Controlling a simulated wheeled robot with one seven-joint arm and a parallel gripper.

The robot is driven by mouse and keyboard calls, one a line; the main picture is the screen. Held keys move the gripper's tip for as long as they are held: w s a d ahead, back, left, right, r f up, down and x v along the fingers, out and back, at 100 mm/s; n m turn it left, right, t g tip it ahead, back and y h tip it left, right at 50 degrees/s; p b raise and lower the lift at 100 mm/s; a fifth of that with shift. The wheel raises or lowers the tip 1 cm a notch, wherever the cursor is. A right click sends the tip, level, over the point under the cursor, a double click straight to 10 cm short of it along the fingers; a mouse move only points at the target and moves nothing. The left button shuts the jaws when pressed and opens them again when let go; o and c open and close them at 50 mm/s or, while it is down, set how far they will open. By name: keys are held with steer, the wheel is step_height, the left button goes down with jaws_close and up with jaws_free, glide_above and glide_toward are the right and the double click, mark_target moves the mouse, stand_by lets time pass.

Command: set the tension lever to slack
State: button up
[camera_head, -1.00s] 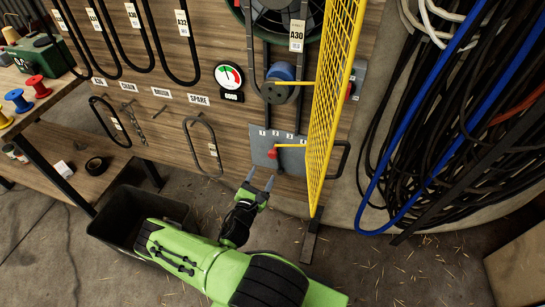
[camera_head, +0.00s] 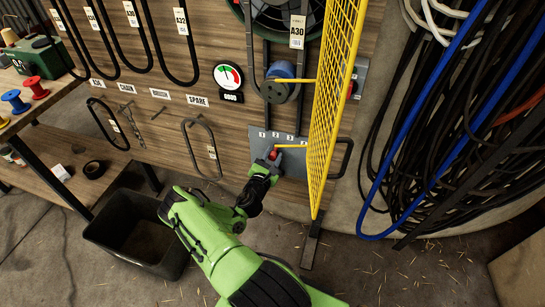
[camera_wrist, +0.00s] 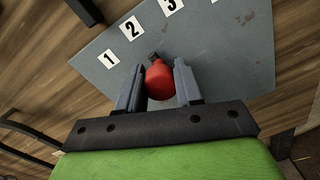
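The tension lever's red knob (camera_head: 273,155) sits on a grey plate (camera_head: 258,142) low on the wooden wall, under a row of number labels. In the wrist view the red knob (camera_wrist: 160,80) lies below labels 2 and 3, with a short dark stem above it. My gripper (camera_wrist: 160,82) has one finger on each side of the knob, and both fingers appear to touch it. In the head view my gripper (camera_head: 270,162) reaches the plate from below and hides part of the knob. The tension gauge (camera_head: 230,77) has its needle near the green-red border.
A yellow mesh guard (camera_head: 338,110) stands just right of the plate, with a yellow bar in front of it. A black handle loop (camera_head: 347,157) sticks out beyond. A black bin (camera_head: 135,235) stands on the floor at left. Hanging cables (camera_head: 460,130) fill the right.

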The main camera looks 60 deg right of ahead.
jaws_close()
steer(key=shift+w, duration=0.1)
